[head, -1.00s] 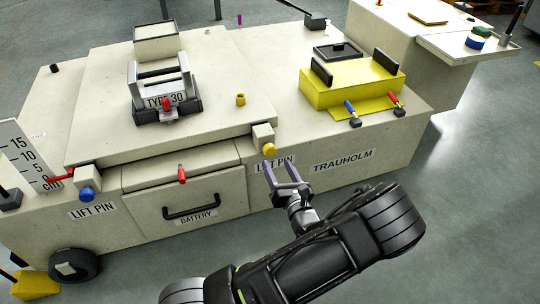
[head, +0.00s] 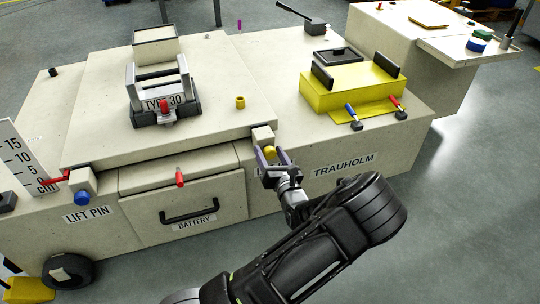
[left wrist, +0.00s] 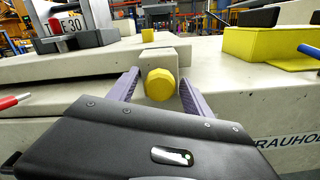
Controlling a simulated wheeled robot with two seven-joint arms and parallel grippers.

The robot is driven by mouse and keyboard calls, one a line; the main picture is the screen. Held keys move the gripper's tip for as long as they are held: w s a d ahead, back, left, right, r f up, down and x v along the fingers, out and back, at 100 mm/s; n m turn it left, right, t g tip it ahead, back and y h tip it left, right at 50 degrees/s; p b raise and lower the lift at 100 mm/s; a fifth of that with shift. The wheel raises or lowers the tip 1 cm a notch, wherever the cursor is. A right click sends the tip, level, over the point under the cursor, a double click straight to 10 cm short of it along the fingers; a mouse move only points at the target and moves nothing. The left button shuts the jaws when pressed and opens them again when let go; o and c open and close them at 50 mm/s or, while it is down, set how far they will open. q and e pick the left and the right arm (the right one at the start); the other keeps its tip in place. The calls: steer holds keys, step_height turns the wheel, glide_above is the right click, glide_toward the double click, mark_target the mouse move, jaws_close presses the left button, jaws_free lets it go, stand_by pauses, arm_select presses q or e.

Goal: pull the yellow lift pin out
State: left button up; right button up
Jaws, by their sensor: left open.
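The yellow lift pin (head: 270,152) has a round knob that sticks out of a small beige block (head: 262,134) at the carrier's front edge. My left gripper (head: 271,157) is open with its purple fingers on either side of the knob. In the left wrist view the yellow knob (left wrist: 161,84) sits between the two fingertips (left wrist: 160,88), with a gap showing on each side. The gripper partly covers the LIFT PIN label below the knob. My right gripper is not in view.
A blue lift pin (head: 82,198) sits at the left end of the front. A yellow block (head: 350,88) with blue and red levers stands to the right. Open floor lies in front.

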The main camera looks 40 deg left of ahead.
arm_select(q)
steer(key=shift+c, duration=0.4)
jaws_close()
stand_by(0.9)
